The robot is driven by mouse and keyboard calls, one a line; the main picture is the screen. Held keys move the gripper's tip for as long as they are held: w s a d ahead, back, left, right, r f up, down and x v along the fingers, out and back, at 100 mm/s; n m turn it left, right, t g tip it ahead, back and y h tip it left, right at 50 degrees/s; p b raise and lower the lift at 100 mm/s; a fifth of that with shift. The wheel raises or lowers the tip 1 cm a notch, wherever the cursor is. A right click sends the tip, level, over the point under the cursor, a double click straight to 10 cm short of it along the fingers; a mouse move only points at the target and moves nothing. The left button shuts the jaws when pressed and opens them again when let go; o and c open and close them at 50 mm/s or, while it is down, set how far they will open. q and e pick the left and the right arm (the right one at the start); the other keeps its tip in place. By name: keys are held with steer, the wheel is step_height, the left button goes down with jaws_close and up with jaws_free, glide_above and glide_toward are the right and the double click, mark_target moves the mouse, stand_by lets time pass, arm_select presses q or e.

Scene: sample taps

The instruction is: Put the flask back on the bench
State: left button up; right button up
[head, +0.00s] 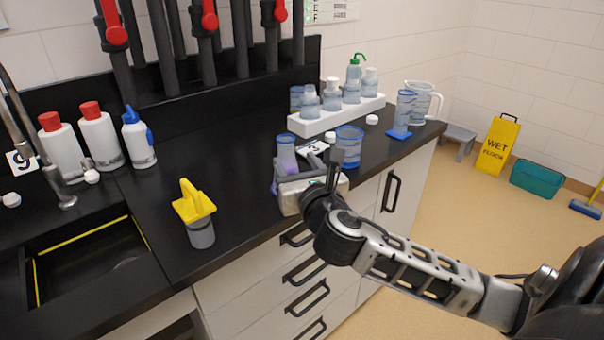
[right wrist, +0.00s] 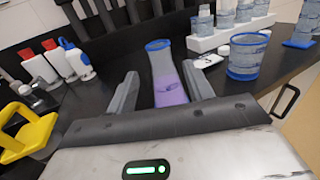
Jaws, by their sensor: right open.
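The flask (head: 286,152) is clear with a blue rim and purple liquid. It stands upright, apparently on the black bench (head: 238,140) near the front edge. My right gripper (head: 287,172) is at the flask, low over the bench. In the right wrist view the flask (right wrist: 166,72) is between the two spread fingers of the open gripper (right wrist: 160,84), with a visible gap at the left finger. The flask's base is hidden behind the gripper body. My left gripper is not in view.
A blue-rimmed beaker (head: 348,146) stands close right of the gripper. A white rack (head: 310,127) of bottles is behind it. A yellow-topped container (head: 199,222) and the sink (head: 85,262) are to the left. Bare bench lies between the yellow top and flask.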

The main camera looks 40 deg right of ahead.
steer(key=s+a+f+m+g+y, duration=0.1)
steer(key=f+m, duration=0.1)
steer(key=f, duration=0.1)
steer(key=s+a+f+m+y, duration=0.1)
steer(key=s+a+f+m, duration=0.1)
steer(key=f, duration=0.1)
steer(key=s+a+f+m+g, duration=0.1)
steer(key=s+a+f+m, duration=0.1)
steer(key=f, duration=0.2)
steer(key=shift+g+y, duration=0.3)
steer(key=shift+y, duration=0.1)
steer(key=s+a+f+m+g+y, duration=0.2)
steer(key=s+a+f+m, duration=0.4)
steer(key=m, duration=0.6)
steer(key=s+a+f+m+g+y, duration=0.2)
steer(key=s+a+f+m+y, duration=0.2)
steer(key=f+m, duration=0.7)
steer(key=s+a, duration=0.2)
steer(key=s, duration=0.1)
steer(key=shift+s+a+m, duration=0.4)
